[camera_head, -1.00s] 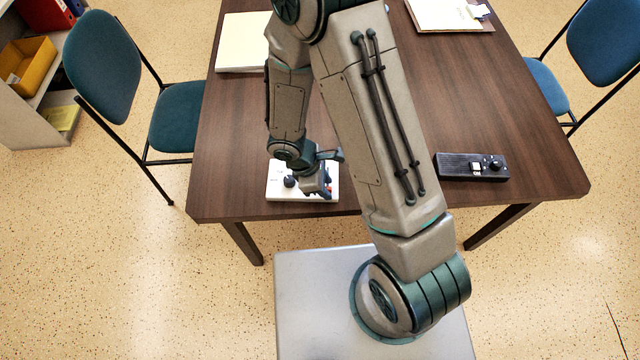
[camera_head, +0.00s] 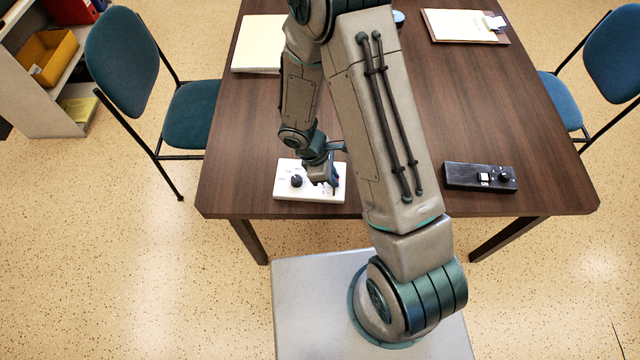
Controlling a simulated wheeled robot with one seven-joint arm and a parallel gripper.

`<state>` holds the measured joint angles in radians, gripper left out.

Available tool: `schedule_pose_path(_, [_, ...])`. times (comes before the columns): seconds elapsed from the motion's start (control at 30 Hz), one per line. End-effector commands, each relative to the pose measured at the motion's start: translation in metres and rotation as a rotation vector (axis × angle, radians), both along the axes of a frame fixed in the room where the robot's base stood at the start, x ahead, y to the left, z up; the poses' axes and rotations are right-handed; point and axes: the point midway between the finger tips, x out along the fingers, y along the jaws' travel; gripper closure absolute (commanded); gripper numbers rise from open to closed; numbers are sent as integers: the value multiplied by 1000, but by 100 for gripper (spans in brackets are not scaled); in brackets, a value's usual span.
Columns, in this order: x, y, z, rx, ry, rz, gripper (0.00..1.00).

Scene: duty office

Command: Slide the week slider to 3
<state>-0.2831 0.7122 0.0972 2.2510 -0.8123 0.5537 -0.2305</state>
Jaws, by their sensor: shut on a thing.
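A white control panel (camera_head: 310,194) lies near the front edge of the table, left of my arm's upper link. It has a round black knob (camera_head: 296,181) on its left part. My gripper (camera_head: 331,184) is pointed down over the right part of the panel, with its fingertips at the panel's surface. It is shut on a small part there, which the fingers hide; I take it to be the slider's handle. The scale and its numbers are too small to read, so I cannot tell the slider's position.
A black control box (camera_head: 480,177) with a knob and a light switch lies at the table's front right. A pale folder (camera_head: 258,44) and a clipboard (camera_head: 466,26) lie farther back. Chairs stand left (camera_head: 190,115) and right (camera_head: 560,100). The dark table (camera_head: 540,150) is otherwise mostly clear.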

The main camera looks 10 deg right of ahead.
Motion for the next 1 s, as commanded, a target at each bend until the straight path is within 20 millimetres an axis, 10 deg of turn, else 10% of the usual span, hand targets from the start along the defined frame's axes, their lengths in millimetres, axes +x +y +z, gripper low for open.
schedule_pose_path(0.27, [2,-2,0,0,-1,-5,100])
schedule_pose_path(0.37, [1,-1,0,0,-1,-2,67])
schedule_pose_path(0.73, [2,2,5,0,-3,-2,67])
schedule_pose_path(1.0, [7,19,47,2,-8,-1,67])
